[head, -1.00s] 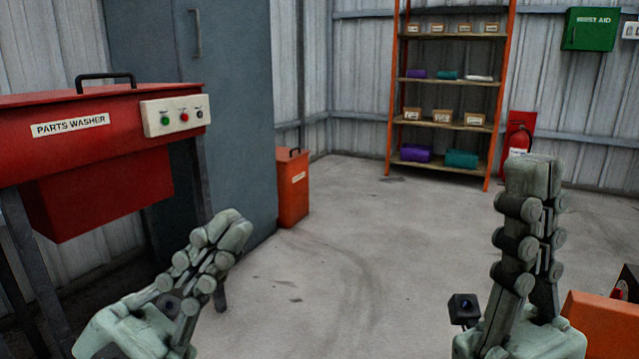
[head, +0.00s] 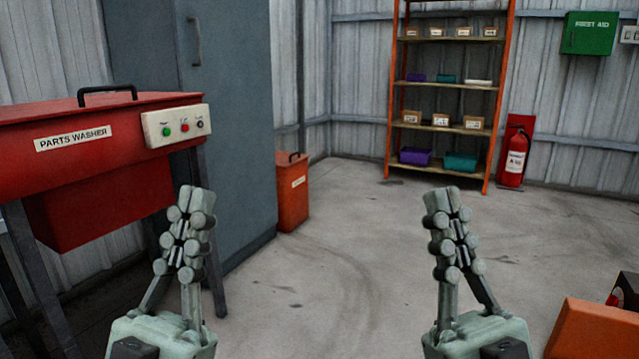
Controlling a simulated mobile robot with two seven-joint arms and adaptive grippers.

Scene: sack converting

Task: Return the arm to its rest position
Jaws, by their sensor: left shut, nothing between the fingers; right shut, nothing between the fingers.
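My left gripper (head: 196,192) points upward at the lower left of the head view, in front of the parts washer's leg and the grey cabinet. It is shut, with nothing between its fingers. My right gripper (head: 443,194) points upward at the lower right of the middle, with the concrete floor behind it. It is also shut and empty. The two grippers stand well apart, at about the same height.
A red parts washer (head: 60,190) stands at the left beside a grey cabinet (head: 240,120) and an orange bin (head: 294,205). An orange shelf rack (head: 445,79), a fire extinguisher (head: 515,160) and an orange object (head: 590,328) are to the right. The middle floor is open.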

